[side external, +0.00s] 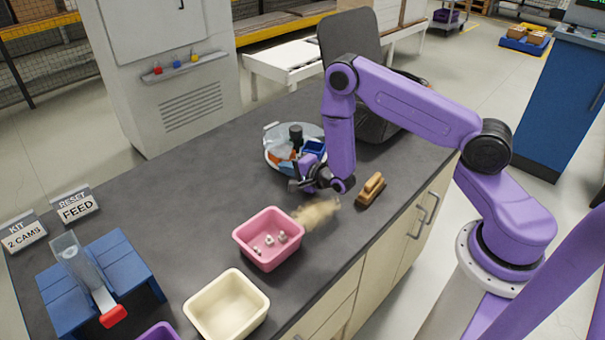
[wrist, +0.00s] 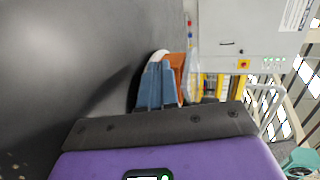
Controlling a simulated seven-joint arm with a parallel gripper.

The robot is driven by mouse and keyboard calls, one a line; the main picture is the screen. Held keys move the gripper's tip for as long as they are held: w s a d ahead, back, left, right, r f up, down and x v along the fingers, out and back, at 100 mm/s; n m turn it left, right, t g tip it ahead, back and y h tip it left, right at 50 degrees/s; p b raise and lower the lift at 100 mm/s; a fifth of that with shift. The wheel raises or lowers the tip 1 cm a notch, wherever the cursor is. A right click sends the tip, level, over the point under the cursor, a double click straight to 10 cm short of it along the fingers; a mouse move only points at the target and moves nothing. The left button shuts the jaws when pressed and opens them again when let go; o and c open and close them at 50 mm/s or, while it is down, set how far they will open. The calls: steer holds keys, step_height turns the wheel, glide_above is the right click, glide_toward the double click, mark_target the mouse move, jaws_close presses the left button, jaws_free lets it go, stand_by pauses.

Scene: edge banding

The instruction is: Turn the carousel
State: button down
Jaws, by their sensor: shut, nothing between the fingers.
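The carousel (side external: 273,165) is a round, pale tray on the dark bench, with orange and blue sections and a black upright part at its middle. My gripper (side external: 297,184) is at the carousel's near side, low over the bench, shut and empty. Whether it touches the carousel's rim I cannot tell, and my arm hides the carousel's right part.
A wood-coloured brush (side external: 371,189) and a tan pile of dust (side external: 318,213) lie near my gripper. A pink bin (side external: 268,238) with small parts, a cream bin (side external: 226,305) and a blue feeder stand (side external: 95,280) stand in front. The bench left of the carousel is clear.

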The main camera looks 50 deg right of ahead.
steer(key=v, duration=0.4)
steer(key=a+v, duration=0.1)
steer(key=v, duration=0.3)
steer(key=a+f+v, duration=0.1)
steer(key=v, duration=0.3)
steer(key=shift+s+r, duration=0.15)
steer(key=shift+s, duration=0.4)
steer(key=c, duration=0.8)
jaws_free()
steer(key=shift+s+r, duration=0.15)
steer(key=shift+r, duration=0.2)
steer(key=shift+c, duration=0.2)
steer(key=shift+o, duration=1.3)
step_height(320, 180, up, 25)
steer(key=w+a+f+n+g+y, duration=0.2)
steer(key=w+a+n+g+y, duration=0.15)
steer(key=w+a+g, duration=0.6)
steer(key=m+g+h, duration=0.2)
steer(key=g+h, duration=0.2)
steer(key=h, duration=0.5)
glide_above(296, 128)
steer(key=s+a, duration=0.1)
steer(key=a, duration=0.6)
step_height(296, 128, down, 3)
steer(key=x, duration=1.7)
steer(key=shift+s+a+f, duration=0.25)
steer(key=shift+s+a, duration=0.05)
